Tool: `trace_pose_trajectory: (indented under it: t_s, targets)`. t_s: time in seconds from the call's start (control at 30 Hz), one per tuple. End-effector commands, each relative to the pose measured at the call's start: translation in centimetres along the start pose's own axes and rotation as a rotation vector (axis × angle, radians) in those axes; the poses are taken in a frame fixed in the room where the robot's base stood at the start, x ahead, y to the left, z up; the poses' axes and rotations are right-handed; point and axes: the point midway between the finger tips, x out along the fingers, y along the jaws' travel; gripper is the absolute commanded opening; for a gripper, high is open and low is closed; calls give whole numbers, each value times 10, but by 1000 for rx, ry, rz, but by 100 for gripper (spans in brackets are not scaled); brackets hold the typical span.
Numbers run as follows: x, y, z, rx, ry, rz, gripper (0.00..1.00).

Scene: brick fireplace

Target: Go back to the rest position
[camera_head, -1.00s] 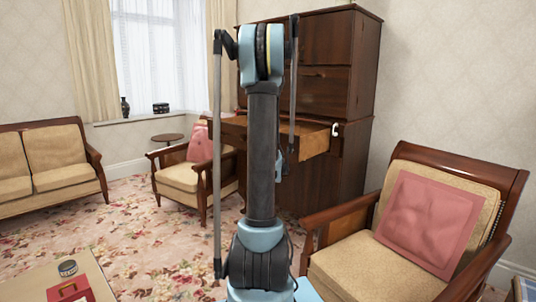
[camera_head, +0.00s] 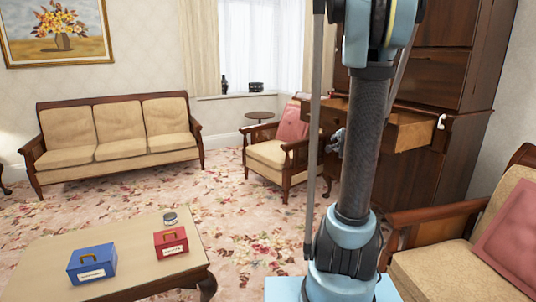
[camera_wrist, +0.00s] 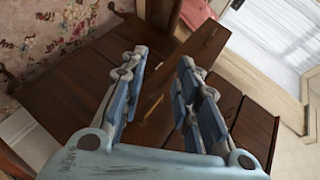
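My gripper (camera_wrist: 162,62) shows in the wrist view with its two blue-grey fingers apart and nothing between them. In the head view a small part of it (camera_head: 337,142) shows behind my upright arm, and the rest is hidden. In the head view it appears in front of the dark wooden cabinet (camera_head: 437,65), near its pulled-out drawer (camera_head: 412,133). I cannot tell the exact gap between them. The cabinet's dark wood also fills much of the wrist view (camera_wrist: 75,85). A white handle (camera_head: 441,121) shows at the drawer's right end.
A low table (camera_head: 120,240) at the front left holds a blue box (camera_head: 92,265), a red box (camera_head: 171,242) and a small round tin (camera_head: 170,218). A cushioned armchair (camera_head: 450,262) stands close on the right. Floral carpet (camera_head: 235,205) lies open between table and arm.

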Motion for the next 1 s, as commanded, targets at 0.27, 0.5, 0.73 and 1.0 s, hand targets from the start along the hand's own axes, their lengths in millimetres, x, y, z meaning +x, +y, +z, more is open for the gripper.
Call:
trace_pose_trajectory:
  t_s: [0.27, 0.5, 0.73, 1.0]
  targets:
    - [-59, 28, 71, -287, -170, 140, 29]
    - [-114, 68, 118, -531, -320, 251, 29]
    - [-171, 114, 150, -760, -467, 351, 29]
    - [-239, 175, 172, -1017, -644, 464, 29]
